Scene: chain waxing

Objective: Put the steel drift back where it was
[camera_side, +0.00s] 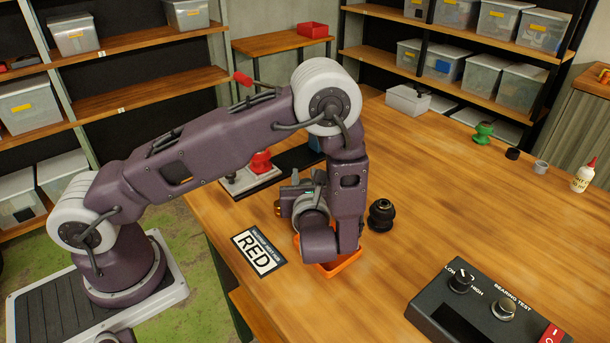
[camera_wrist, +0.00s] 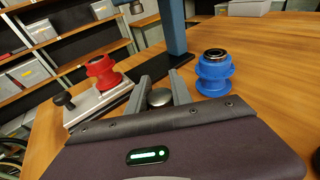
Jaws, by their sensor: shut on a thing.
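My gripper (camera_wrist: 162,82) shows in the wrist view with its two grey fingers shut on the steel drift (camera_wrist: 159,97). Only the drift's rounded grey end shows between the fingers; its remaining length is hidden. In the side view my wrist hides most of the gripper and the drift cannot be made out clearly. My wrist is above an orange tray (camera_side: 345,266), whose inside is mostly hidden. I cannot tell which spot the drift came from.
A red hub (camera_wrist: 102,70) sits on a plate fixture left of my gripper. A blue hub (camera_wrist: 213,70) with a dark ring on top stands right. A blue column (camera_wrist: 173,28) rises behind. A RED card (camera_side: 258,250), black hub (camera_side: 381,215) and bearing tester (camera_side: 485,310) lie around.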

